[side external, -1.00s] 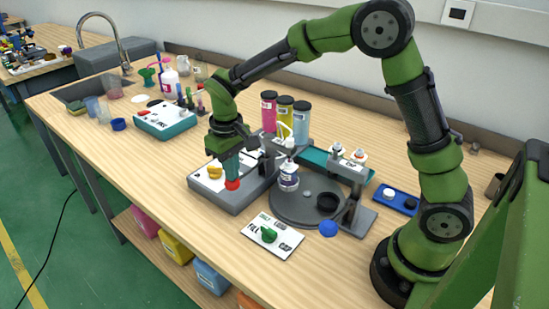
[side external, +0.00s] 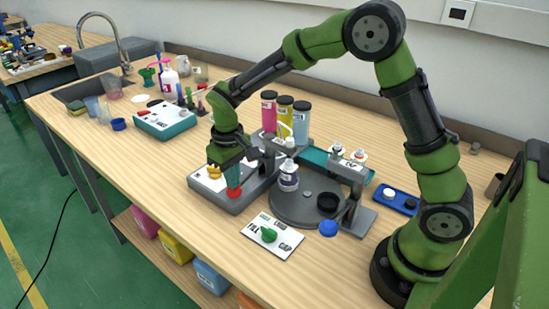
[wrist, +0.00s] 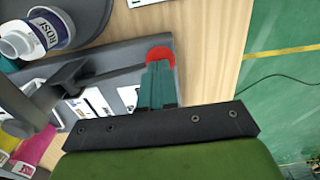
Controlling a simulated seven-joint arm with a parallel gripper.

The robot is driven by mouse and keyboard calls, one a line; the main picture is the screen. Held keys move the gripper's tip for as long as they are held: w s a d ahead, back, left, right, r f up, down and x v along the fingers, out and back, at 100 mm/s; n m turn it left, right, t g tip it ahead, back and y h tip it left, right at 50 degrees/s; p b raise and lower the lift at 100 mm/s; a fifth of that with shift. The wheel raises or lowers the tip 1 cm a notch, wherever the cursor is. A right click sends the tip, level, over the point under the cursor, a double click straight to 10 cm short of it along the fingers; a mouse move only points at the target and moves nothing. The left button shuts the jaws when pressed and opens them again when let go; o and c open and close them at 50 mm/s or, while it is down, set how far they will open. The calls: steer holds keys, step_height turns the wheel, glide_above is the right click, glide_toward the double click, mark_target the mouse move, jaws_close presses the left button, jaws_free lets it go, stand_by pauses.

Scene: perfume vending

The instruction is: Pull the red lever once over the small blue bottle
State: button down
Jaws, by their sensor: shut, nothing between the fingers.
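The red lever's round knob (side external: 234,192) is low at the front of the grey dispenser base (side external: 215,201). My gripper (side external: 233,182) points down onto it with teal fingers shut and empty. In the wrist view the red knob (wrist: 160,54) sits right at the tips of my fingers (wrist: 158,68), seeming to touch them.
A white card with a green knob (side external: 268,236) lies at the front, and a blue knob (side external: 328,229) is right of it. Pink, yellow and light-blue cylinders (side external: 285,110) stand behind the dispenser. A teal-and-white panel (side external: 165,121) is at left. Bare wood lies front left.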

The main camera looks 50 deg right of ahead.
step_height(320, 180, up, 9)
stand_by(0.9)
steer(key=shift+w, duration=0.1)
stand_by(0.8)
steer(key=s+d+r+m+t+y, duration=0.1)
steer(key=s+d+r+m+t, duration=0.1)
steer(key=s, duration=0.7)
steer(key=s+d+r+m+t+y, duration=0.1)
steer(key=s+r+t, duration=0.4)
steer(key=s, duration=0.5)
steer(key=shift+s+d+m, duration=0.3)
steer(key=shift+d+m, duration=0.2)
steer(key=shift+r, duration=0.1)
